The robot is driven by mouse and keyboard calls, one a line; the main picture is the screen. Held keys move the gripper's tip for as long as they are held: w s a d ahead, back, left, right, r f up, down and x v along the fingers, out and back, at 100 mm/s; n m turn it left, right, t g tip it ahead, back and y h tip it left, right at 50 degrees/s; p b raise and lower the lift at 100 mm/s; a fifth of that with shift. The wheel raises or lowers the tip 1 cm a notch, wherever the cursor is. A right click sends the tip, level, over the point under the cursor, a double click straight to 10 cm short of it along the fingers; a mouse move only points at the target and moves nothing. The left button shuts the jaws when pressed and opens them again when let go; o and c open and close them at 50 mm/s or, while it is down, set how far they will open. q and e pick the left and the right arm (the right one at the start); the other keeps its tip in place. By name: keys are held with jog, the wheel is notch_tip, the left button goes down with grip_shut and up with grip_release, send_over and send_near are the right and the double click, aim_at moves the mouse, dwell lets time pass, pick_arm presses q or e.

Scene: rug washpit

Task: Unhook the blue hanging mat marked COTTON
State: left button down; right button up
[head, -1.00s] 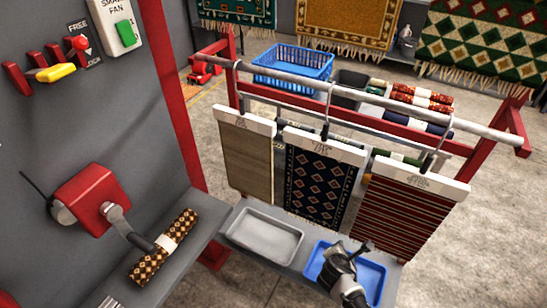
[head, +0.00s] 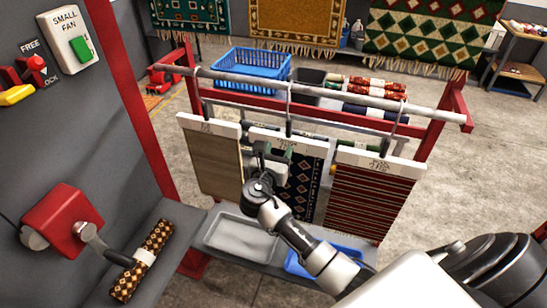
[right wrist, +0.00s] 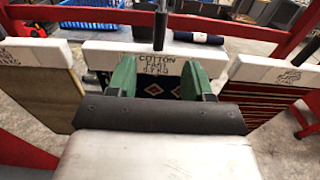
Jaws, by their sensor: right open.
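The blue mat (head: 304,187) with a diamond pattern hangs in the middle of the rail by a hook (head: 289,108). Its white header board reads COTTON in the right wrist view (right wrist: 139,57). My right gripper (head: 272,153) is in front of the header's left part and hides some of it and of the mat. In the right wrist view its green fingers (right wrist: 157,75) stand apart on either side of the label, with nothing held between them. I cannot tell whether they touch the board. My left gripper is not in view.
A tan mat (head: 218,162) hangs to the left and a red striped mat (head: 365,205) to the right, both close by. Below are a grey tray (head: 240,237) and a blue tray (head: 298,265). The metal rail (head: 330,92) runs above, with a blue basket (head: 250,72) behind.

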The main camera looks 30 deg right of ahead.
aim_at(288, 129)
jog(key=shift+b+x, duration=1.6)
jog(key=shift+x, duration=1.5)
jog(key=shift+w+d, duration=0.2)
jog(key=shift+d, duration=0.05)
jog(key=shift+b+x, duration=0.3)
jog(key=shift+x, duration=1.8)
grip_shut()
jog(key=shift+r, duration=0.15)
